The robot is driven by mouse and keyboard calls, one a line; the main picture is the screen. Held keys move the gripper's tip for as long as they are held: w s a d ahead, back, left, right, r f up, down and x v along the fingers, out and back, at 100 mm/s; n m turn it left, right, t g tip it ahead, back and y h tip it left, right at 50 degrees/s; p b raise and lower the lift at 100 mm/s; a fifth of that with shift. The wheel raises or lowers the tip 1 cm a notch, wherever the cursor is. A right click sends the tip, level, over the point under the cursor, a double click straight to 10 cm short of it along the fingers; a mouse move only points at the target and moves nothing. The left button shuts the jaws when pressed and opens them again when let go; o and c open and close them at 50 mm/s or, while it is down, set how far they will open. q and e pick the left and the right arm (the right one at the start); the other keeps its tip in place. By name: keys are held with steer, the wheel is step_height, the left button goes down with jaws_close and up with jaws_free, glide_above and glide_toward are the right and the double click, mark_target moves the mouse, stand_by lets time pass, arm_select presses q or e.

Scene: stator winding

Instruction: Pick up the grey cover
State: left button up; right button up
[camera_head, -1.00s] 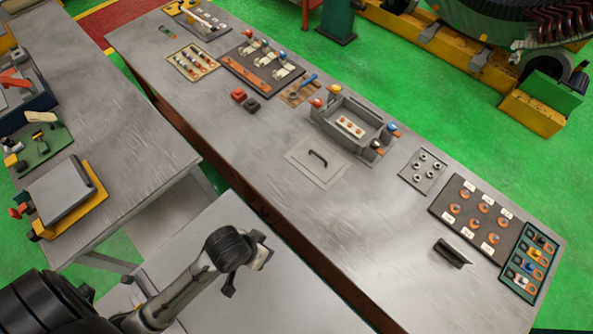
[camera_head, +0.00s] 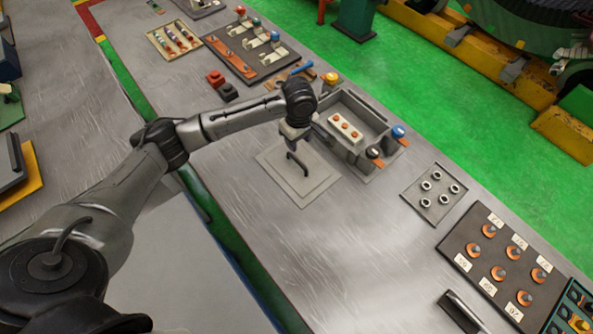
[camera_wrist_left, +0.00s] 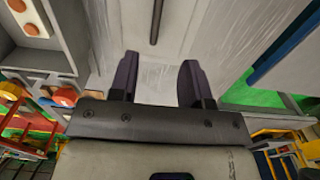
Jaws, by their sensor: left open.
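The grey cover (camera_head: 313,186) is a flat square plate with a dark bar handle (camera_head: 298,163). It lies on the metal table, left of the open grey box. In the left wrist view the handle (camera_wrist_left: 156,20) runs up the picture beyond the fingers, on the pale cover (camera_wrist_left: 180,25). My left gripper (camera_head: 293,133) is over the cover at the handle's far end; its wrist hides part of the scene behind. The left wrist view shows its two dark fingers (camera_wrist_left: 158,70) apart, with nothing between them. My right gripper is not in view.
The grey box (camera_head: 380,128) with a white block (camera_head: 346,128) inside stands close to the right of the cover. A plate with nuts (camera_head: 434,193) lies further right. The table in front is clear.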

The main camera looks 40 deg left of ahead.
mark_target(297, 159)
arm_select(q)
steer(key=f, duration=0.4)
steer(key=f+b, duration=0.1)
steer(key=f, duration=0.3)
steer(key=shift+w+a+f, duration=0.1)
steer(key=shift+w+a, duration=0.05)
steer(key=shift+w, duration=0.05)
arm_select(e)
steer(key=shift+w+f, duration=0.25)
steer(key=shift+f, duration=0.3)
arm_select(q)
steer(key=shift+w+a+f+b, duration=0.1)
steer(key=shift+a+f+b, duration=0.1)
steer(key=shift+f, duration=1.15)
steer(key=shift+a+f+b, duration=0.15)
steer(key=shift+f+b, duration=0.05)
steer(key=shift+f, duration=1.1)
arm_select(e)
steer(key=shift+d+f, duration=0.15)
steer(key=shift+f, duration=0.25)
arm_select(q)
jaws_close()
